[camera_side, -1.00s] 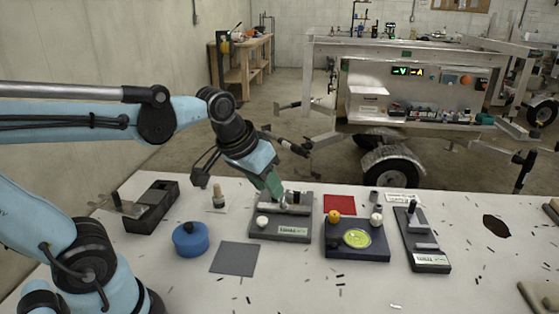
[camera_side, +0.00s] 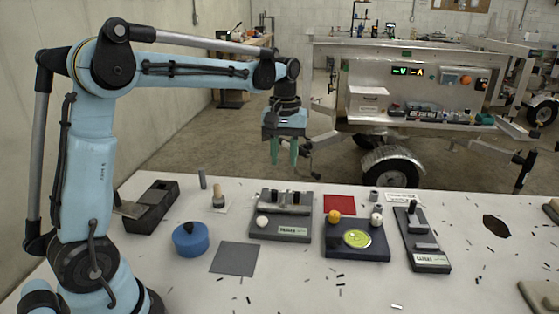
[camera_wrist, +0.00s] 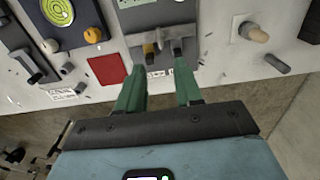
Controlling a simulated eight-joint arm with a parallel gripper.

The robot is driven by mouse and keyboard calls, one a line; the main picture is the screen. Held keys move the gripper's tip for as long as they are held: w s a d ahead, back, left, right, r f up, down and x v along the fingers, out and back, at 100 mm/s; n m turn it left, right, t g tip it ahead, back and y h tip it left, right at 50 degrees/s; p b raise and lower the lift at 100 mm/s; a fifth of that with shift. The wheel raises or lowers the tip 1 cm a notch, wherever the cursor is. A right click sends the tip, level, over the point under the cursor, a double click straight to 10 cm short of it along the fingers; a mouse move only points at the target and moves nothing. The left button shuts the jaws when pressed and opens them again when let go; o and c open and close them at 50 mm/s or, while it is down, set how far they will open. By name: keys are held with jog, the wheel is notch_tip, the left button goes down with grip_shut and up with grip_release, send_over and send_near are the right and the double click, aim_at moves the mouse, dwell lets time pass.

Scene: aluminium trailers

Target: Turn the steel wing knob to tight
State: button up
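The steel wing knob (camera_wrist: 163,31) shows in the wrist view as a grey T-shaped piece on a dark grey fixture (camera_wrist: 160,15). In the side view the fixture (camera_side: 268,232) stands at mid-table, with a white round knob (camera_side: 262,222) at its front left and a label at its front. Two upright posts stand at its back; the wing's exact angle is too small to tell there. My gripper (camera_side: 284,158) hangs upright above and behind the fixture, apart from it. Its green fingers (camera_wrist: 160,78) are spread with nothing between them.
Right of the fixture are a dark block with a yellow-green dial (camera_side: 357,238), a red square (camera_side: 340,205) and a narrow grey fixture (camera_side: 430,262). Left are a blue round container (camera_side: 191,240), a wooden-handled piece (camera_side: 218,198) and a black box (camera_side: 152,206). A grey mat (camera_side: 234,258) lies in front.

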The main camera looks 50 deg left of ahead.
aim_at(284, 198)
notch_tip(284, 198, down, 11)
jog(key=shift+f, duration=0.1)
dwell(0.4)
grip_shut()
